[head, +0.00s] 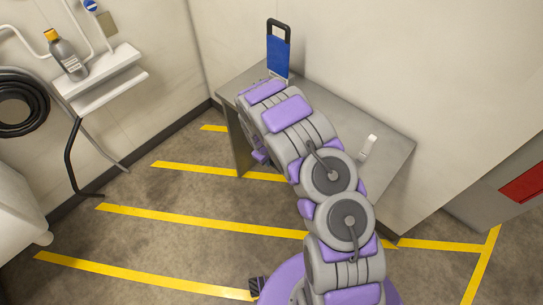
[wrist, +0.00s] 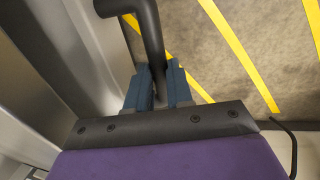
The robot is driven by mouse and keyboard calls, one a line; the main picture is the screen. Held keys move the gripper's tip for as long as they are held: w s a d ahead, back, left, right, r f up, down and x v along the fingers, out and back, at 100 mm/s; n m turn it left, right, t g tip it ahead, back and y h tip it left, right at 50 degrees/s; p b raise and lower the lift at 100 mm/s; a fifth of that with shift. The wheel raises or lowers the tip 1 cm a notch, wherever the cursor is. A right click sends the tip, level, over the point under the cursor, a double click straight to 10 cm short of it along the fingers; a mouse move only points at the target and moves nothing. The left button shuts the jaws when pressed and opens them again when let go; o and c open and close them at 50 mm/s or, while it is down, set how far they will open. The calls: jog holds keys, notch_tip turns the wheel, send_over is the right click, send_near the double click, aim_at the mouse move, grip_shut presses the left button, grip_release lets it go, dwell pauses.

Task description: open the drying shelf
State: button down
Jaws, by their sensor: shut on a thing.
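In the wrist view, my gripper (wrist: 160,82) has its two blue-grey fingers shut on a dark bent bar handle (wrist: 148,32). The bar runs up between the fingers and bends left near the top edge, beside a pale grey metal surface (wrist: 85,50). In the head view, my arm reaches over a grey metal unit (head: 385,150) against the wall. The arm hides the gripper and the handle there. I cannot tell for sure which part is the drying shelf; the grey unit is the piece of furniture beside my gripper.
A blue board with a black grip (head: 278,55) and a small white item (head: 368,146) are on the grey unit. A white wall shelf (head: 98,72) holds a grey bottle (head: 68,58). A black hose (head: 22,103) hangs left. The yellow-striped floor (head: 150,245) is mostly clear.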

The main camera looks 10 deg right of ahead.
jog(key=s+a+p, duration=0.3)
jog(key=s+a, duration=0.6)
jog(key=a, duration=0.3)
jog(key=shift+s+a, duration=0.25)
jog(key=shift+s, duration=0.15)
jog(key=shift+f, duration=0.1)
jog(key=c, duration=1)
grip_release()
jog(key=shift+w, duration=0.1)
jog(key=a+r+p, duration=0.1)
jog(key=r, duration=0.4)
jog(key=s+a+r+p, duration=0.1)
jog(key=r, duration=0.5)
jog(key=a+r+p, duration=0.1)
jog(key=r, duration=0.5)
jog(key=shift+s+p, duration=0.4)
jog(key=shift+d, duration=0.1)
